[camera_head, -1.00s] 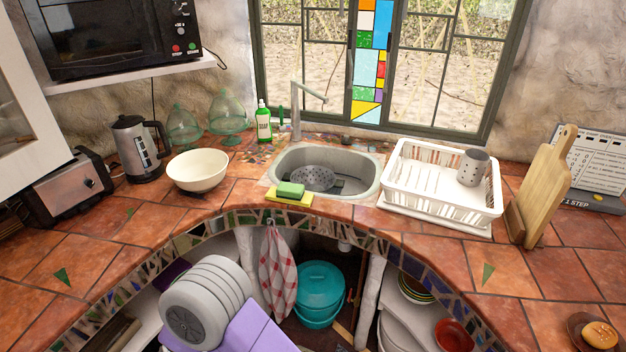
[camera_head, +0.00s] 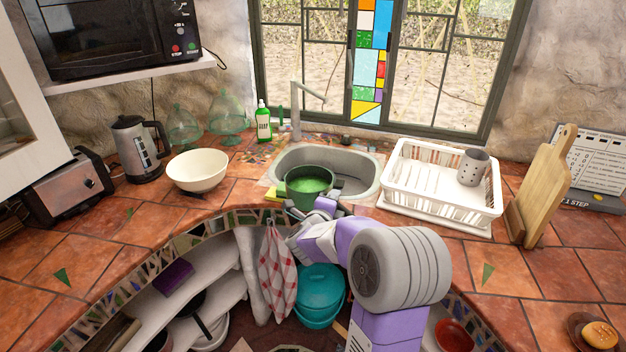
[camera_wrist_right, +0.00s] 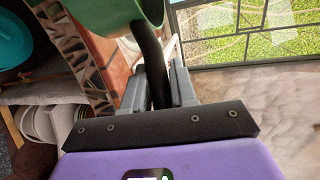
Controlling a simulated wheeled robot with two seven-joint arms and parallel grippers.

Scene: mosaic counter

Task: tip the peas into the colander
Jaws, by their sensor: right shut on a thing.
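A green pot (camera_head: 300,201) full of green peas (camera_head: 310,186) is roughly upright at the sink's front edge, and it fills the top of the right wrist view (camera_wrist_right: 115,14). My right gripper (camera_head: 327,207) is shut on its dark handle (camera_wrist_right: 151,55), shown between the fingers in the right wrist view. The sink (camera_head: 355,162) is behind the pot. The colander is hidden behind the pot; I cannot tell how high the pot is above it. My left gripper is out of view.
A yellow sponge tray (camera_head: 271,195) shows left of the pot; its sponge is hidden. The faucet (camera_head: 296,115) stands behind the sink. A white dish rack (camera_head: 440,205) is close on the right, a cream bowl (camera_head: 197,172) on the left. The counter between bowl and sink is clear.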

